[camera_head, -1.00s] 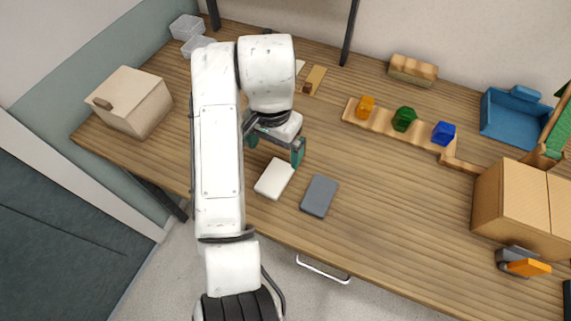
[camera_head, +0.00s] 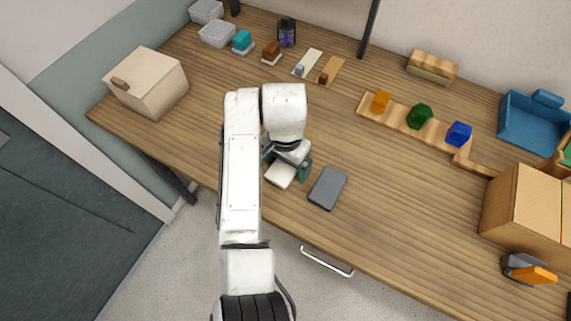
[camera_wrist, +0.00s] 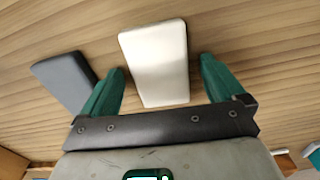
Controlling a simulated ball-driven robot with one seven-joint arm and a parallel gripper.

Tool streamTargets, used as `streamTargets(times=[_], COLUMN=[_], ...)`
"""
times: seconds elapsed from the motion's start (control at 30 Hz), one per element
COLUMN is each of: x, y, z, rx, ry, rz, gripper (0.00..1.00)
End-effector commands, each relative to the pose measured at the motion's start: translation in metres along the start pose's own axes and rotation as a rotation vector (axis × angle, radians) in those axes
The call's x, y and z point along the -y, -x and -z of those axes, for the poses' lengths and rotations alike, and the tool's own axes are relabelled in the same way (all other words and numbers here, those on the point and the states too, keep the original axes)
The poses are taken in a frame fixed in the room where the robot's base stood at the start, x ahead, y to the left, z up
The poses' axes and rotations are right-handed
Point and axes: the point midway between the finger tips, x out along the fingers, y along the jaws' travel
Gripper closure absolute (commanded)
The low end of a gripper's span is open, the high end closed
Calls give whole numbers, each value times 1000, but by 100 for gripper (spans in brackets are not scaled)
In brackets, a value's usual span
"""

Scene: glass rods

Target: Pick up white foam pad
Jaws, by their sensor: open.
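The white foam pad (camera_head: 280,174) lies flat on the wooden table near its front edge, partly hidden by my gripper in the head view. In the wrist view the white foam pad (camera_wrist: 157,62) lies between and just beyond my green fingers. My gripper (camera_head: 287,165) is open, with one finger on either side of the pad. In the wrist view my gripper (camera_wrist: 163,80) holds nothing, and there is a gap between each finger and the pad. I cannot tell how high the fingertips are above the table.
A dark grey pad (camera_head: 327,188) lies just right of the white one; it also shows in the wrist view (camera_wrist: 66,80). A wooden rail (camera_head: 400,118) with coloured blocks stands behind. A cream box (camera_head: 146,82) is at the left.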

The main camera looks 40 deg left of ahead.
Motion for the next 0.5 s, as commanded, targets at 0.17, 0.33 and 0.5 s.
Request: streamTargets(times=[0.17,0.33,0.5], x=[0,0,0], y=[-1,0,0], z=[0,0,0], rx=[-1,-1,0], ry=[0,1,1], rz=[0,0,0], gripper=[4,18,34])
